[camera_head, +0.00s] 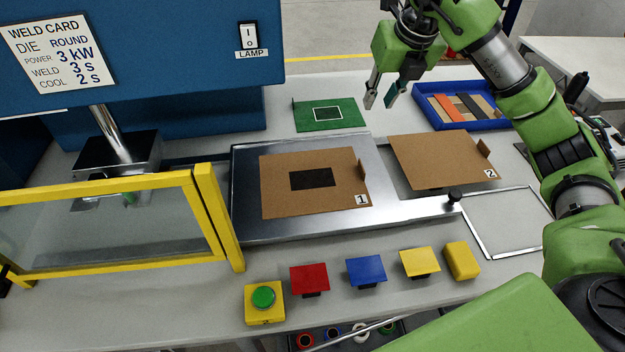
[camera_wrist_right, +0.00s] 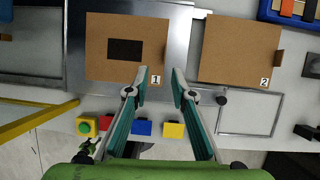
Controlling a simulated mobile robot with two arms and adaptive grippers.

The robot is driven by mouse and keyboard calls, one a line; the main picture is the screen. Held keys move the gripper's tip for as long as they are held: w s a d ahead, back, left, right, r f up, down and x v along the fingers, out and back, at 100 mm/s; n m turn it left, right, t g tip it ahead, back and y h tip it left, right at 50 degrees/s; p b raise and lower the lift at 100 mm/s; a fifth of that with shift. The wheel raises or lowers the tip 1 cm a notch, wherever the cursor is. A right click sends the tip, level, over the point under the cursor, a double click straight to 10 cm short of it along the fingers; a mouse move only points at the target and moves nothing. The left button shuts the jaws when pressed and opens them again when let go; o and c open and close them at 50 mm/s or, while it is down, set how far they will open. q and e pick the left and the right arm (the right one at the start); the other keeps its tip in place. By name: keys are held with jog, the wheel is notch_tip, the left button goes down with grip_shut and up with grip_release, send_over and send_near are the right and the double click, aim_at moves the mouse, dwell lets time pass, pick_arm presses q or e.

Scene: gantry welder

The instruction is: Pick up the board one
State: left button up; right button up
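Board one (camera_head: 283,197) is a brown square board with a dark rectangle in its middle, a small upright tab on its right edge and a label "1". It lies on the metal tray (camera_head: 252,228). It also shows in the right wrist view (camera_wrist_right: 105,60). My right gripper (camera_head: 380,103) is raised above the far side of the table, beyond the boards. In the right wrist view its two fingers (camera_wrist_right: 158,72) are apart with nothing between them, over the gap beside board one's label. My left gripper is not in view.
Board two (camera_head: 440,158) lies right of board one. A green plate (camera_head: 328,114) and a blue bin (camera_head: 462,125) are behind. A yellow-framed guard (camera_head: 216,215) stands left. Red (camera_head: 309,278), blue (camera_head: 366,270) and yellow (camera_head: 419,262) pieces and a green button (camera_head: 263,297) line the front.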

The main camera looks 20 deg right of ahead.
jog(key=w+f+b, duration=0.1)
jog(key=f+b, duration=0.2)
jog(key=f, duration=0.3)
jog(key=w+d+f+b, duration=0.1)
jog(key=f+b, duration=0.2)
jog(key=f, duration=0.4)
jog(key=w+d+f+b, duration=0.1)
jog(key=f+b, duration=0.2)
jog(key=f, duration=0.4)
jog(key=shift+f+b, duration=0.25)
jog(key=shift+b, duration=0.05)
jog(key=shift+p+x, duration=0.95)
jog(key=shift+x, duration=1.65)
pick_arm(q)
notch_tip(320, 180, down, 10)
pick_arm(e)
jog(key=shift+w+r+h, duration=0.1)
jog(key=shift+w+h, duration=0.05)
jog(key=shift+h, duration=0.15)
grip_shut()
